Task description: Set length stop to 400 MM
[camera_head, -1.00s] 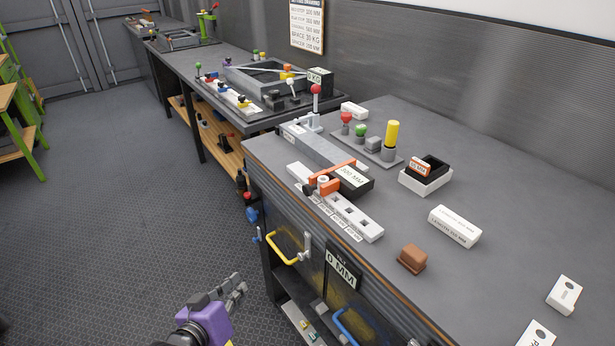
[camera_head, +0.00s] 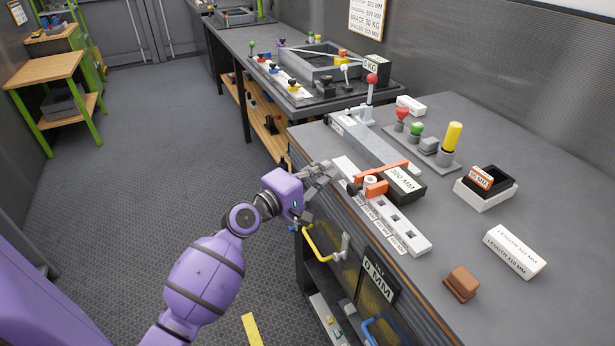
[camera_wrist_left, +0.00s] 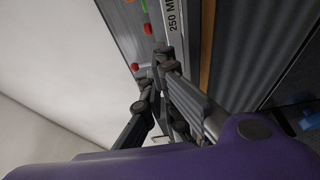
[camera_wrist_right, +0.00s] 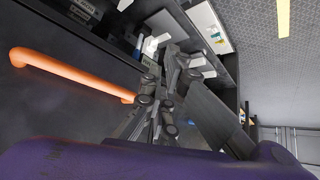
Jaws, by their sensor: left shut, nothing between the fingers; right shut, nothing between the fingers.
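The length stop is an orange lever and clamp (camera_head: 377,187) with a small white knob. It sits on a pale rail (camera_head: 411,238) with several square holes and small printed labels along its front. The black block beside it (camera_head: 405,182) reads 300 MM. My left gripper (camera_head: 328,170) is shut and empty at the rail's far left end, close to the orange stop; contact cannot be told. In the left wrist view the shut fingers (camera_wrist_left: 160,52) are by a strip marked 250 MM. My right gripper (camera_wrist_right: 163,50) is shut and empty in its wrist view, outside the head view.
A grey bar with a red-knobbed lever (camera_head: 371,80) stands behind the stop. Red, green and yellow pegs, a black box (camera_head: 487,183), a white LENGTH 310 MM block (camera_head: 514,252) and a brown block (camera_head: 461,283) are on the bench. An orange bar (camera_wrist_right: 70,75) is near my right gripper.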

